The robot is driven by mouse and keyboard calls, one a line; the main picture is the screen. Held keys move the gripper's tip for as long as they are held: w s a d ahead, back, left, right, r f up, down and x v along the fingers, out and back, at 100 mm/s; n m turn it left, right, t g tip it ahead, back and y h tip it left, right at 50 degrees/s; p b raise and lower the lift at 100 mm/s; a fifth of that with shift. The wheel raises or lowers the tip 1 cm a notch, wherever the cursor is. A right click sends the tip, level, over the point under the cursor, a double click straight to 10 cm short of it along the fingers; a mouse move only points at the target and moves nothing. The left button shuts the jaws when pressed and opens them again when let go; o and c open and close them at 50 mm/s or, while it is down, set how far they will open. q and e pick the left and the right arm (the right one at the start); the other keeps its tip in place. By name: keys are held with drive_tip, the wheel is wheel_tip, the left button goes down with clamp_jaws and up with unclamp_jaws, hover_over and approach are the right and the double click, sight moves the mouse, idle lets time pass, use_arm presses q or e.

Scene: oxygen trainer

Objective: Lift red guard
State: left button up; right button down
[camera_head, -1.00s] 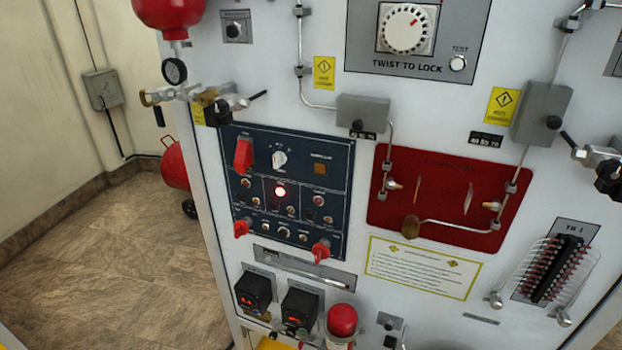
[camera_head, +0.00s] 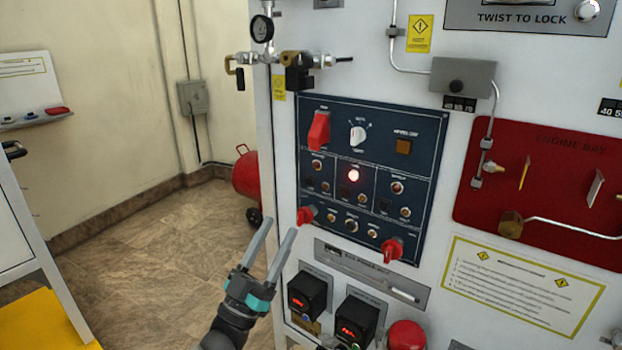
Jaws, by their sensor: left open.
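Several red guards sit on the dark blue switch panel (camera_head: 430,150). The largest red guard (camera_head: 319,130) is at the panel's upper left. A smaller red guard (camera_head: 305,215) is at the lower left edge, and another (camera_head: 393,249) is at the lower right. My left gripper (camera_head: 281,224) is open and empty, its two fingers pointing up. It shows just left of the lower left guard, with a small gap in the picture; its depth to the panel is hard to tell. My right gripper is not in view.
Two black display boxes (camera_head: 307,296) and a red dome (camera_head: 406,336) stick out below the panel. A valve and gauge assembly (camera_head: 290,60) juts out above it. A metal handle (camera_head: 370,272) lies under the panel. The floor at left is open.

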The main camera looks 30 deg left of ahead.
use_arm(q)
approach(318, 132)
drive_tip(key=w, duration=0.2)
drive_tip(key=w+r, duration=0.2)
drive_tip(key=w, duration=0.1)
drive_tip(key=shift+w+a, duration=0.15)
drive_tip(key=shift+w, duration=0.15)
clamp_jaws()
idle(0.3)
drive_tip(key=shift+f, duration=0.1)
idle(0.9)
